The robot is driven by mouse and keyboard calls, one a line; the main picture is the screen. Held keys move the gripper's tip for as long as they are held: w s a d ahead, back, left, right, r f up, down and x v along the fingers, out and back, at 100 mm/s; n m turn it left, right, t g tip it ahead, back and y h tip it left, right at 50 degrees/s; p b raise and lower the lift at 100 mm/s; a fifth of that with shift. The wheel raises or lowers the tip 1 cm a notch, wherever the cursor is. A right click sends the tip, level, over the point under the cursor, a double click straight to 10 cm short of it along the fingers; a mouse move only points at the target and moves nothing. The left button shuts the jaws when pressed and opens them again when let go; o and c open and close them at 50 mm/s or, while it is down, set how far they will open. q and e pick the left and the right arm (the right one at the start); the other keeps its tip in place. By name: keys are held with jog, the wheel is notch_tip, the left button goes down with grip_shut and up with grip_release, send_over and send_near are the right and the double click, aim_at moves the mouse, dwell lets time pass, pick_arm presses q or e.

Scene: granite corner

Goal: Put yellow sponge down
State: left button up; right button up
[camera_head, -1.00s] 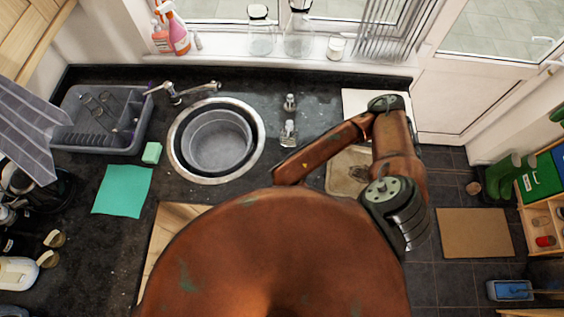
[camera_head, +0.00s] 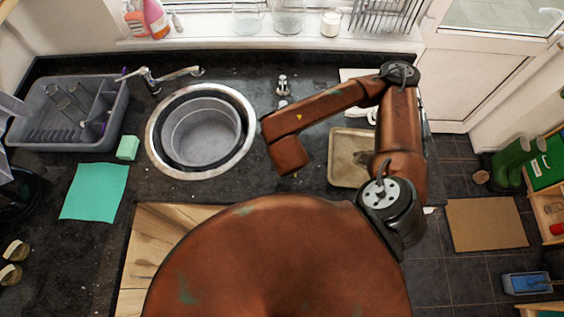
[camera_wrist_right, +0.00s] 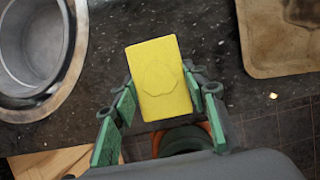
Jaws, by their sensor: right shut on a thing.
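The yellow sponge (camera_wrist_right: 160,78) shows in the right wrist view, upright between the green-padded fingers of my right gripper (camera_wrist_right: 163,103). The gripper is shut on it. Behind the sponge lies the dark granite counter (camera_wrist_right: 165,22); how far the sponge is above it I cannot tell. In the head view my brown right arm reaches over the counter right of the sink, and the sponge and the right gripper are hidden there. My left gripper is in neither view.
The sink with a grey bowl (camera_head: 201,132) is left of my arm. A beige tray (camera_head: 345,176) lies to its right. A teal cloth (camera_head: 94,192), a green sponge (camera_head: 128,148) and a grey dish rack (camera_head: 68,105) are at the left. Wooden board (camera_head: 150,240) at front.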

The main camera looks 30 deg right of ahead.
jog(key=shift+w+d+f+b, duration=0.1)
jog(key=shift+w+f+b, duration=0.2)
jog(key=shift+f+b, duration=0.3)
jog(key=w+f, duration=0.1)
jog(key=w+d+f+p, duration=0.1)
jog(key=w+f, duration=0.1)
jog(key=shift+w+f, duration=0.25)
jog(key=shift+w, duration=0.05)
jog(key=shift+w+f, duration=0.3)
jog(key=shift+f, duration=0.15)
jog(key=x, duration=0.3)
jog(key=shift+s+a+f, duration=0.1)
jog(key=shift+s+f, duration=0.15)
jog(key=shift+f, duration=0.2)
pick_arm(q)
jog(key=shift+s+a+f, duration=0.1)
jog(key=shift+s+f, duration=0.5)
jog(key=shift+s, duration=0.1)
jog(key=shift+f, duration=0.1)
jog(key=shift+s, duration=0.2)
pick_arm(e)
jog(key=o, duration=0.9)
jog(key=shift+o, duration=0.2)
